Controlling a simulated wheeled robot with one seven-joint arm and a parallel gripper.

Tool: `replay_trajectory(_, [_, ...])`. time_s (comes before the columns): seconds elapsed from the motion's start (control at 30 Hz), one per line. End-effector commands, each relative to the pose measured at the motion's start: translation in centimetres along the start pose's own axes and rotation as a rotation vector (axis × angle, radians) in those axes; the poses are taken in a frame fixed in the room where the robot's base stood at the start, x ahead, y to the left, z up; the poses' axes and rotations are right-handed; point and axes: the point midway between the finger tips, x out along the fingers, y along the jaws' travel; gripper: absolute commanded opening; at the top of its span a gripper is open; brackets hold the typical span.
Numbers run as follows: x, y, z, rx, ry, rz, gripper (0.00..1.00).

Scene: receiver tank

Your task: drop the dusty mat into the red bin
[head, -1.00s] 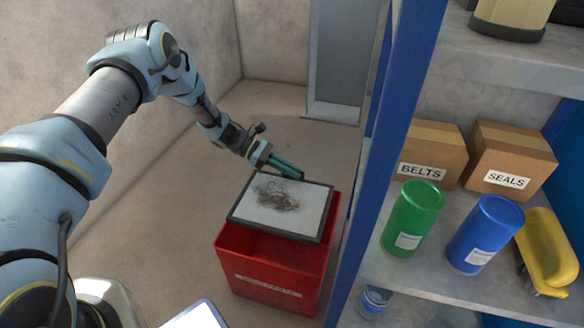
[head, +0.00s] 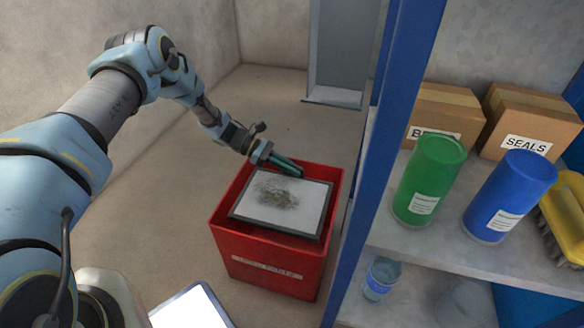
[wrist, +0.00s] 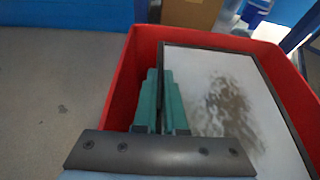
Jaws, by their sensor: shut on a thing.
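The dusty mat (head: 281,204) is a pale panel with a dark frame and a brown-grey smudge. It lies nearly flat across the mouth of the red bin (head: 262,262), within the outline of its rim. My gripper (head: 296,172) is shut on the mat's far edge, at the back of the bin. In the wrist view my gripper's teal fingers (wrist: 160,98) are close together at the left edge of the mat (wrist: 225,105), over the red bin (wrist: 127,75). The bin's floor is hidden under the mat.
A blue shelf post (head: 372,170) stands close to the right of the bin. The shelf holds a green canister (head: 428,180), a blue canister (head: 510,197), and boxes, including one marked SEALS (head: 528,122). A bottle (head: 381,279) stands lower. The floor left of the bin is clear.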

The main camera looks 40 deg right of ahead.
Motion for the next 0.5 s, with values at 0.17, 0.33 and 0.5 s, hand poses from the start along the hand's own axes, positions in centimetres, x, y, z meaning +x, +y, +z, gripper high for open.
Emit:
replay_trajectory(0.17, [0.0,0.01,0.01,0.0,-0.001,0.0,0.0])
replay_trajectory(0.33, [0.0,0.0,0.0,0.0,0.0,0.0,0.17])
replay_trajectory(0.5, [0.0,-0.01,-0.01,0.0,0.0,0.0,0.37])
